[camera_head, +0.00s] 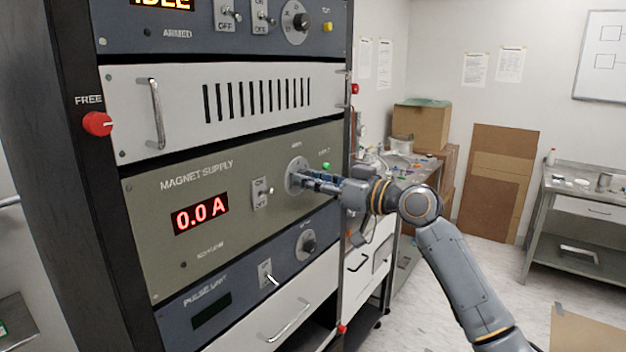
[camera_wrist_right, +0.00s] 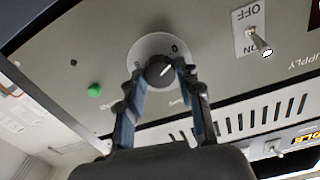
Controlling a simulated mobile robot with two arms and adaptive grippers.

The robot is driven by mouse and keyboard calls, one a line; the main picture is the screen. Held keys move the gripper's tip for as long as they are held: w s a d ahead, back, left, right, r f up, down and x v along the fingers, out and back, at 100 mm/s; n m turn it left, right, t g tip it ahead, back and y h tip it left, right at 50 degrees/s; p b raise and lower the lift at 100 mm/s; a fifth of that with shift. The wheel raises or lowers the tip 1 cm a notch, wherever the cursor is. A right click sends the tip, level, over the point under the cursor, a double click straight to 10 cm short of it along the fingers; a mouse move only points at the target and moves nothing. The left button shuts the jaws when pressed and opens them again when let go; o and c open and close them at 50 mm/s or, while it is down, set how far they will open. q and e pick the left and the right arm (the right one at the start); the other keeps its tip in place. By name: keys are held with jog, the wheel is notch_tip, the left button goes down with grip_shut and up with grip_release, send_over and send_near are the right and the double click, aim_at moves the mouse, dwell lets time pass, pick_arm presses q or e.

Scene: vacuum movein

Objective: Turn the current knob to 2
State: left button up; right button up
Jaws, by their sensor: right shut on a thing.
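The magnet supply panel (camera_head: 150,240) is olive-grey and its red display (camera_head: 200,213) reads 0.0 A. My right gripper (camera_head: 302,178) reaches in from the right to the current knob on this panel. In the right wrist view, the fingers (camera_wrist_right: 160,80) are shut on the dark round knob (camera_wrist_right: 159,70), one on each side. The knob has a white pointer line and sits on a pale dial plate (camera_wrist_right: 150,46) with a 0 mark near the pointer's side. Part of the dial is hidden by the fingers. My left gripper is not in view.
A toggle switch (camera_head: 262,193) is left of the knob and a green light (camera_head: 326,166) is above right. Below is the pulse unit with its own knob (camera_head: 307,243). A red FREE knob (camera_head: 97,124) is on the rack's left post. Cardboard boxes (camera_head: 420,125) stand behind.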

jog(key=m+p, duration=0.5)
jog(key=m, duration=0.6)
jog(key=shift+w+r, duration=0.1)
jog(key=shift+d, duration=0.1)
dwell(0.5)
jog(key=o, duration=1.2)
jog(key=shift+c, duration=0.2)
jog(key=v, duration=1.2)
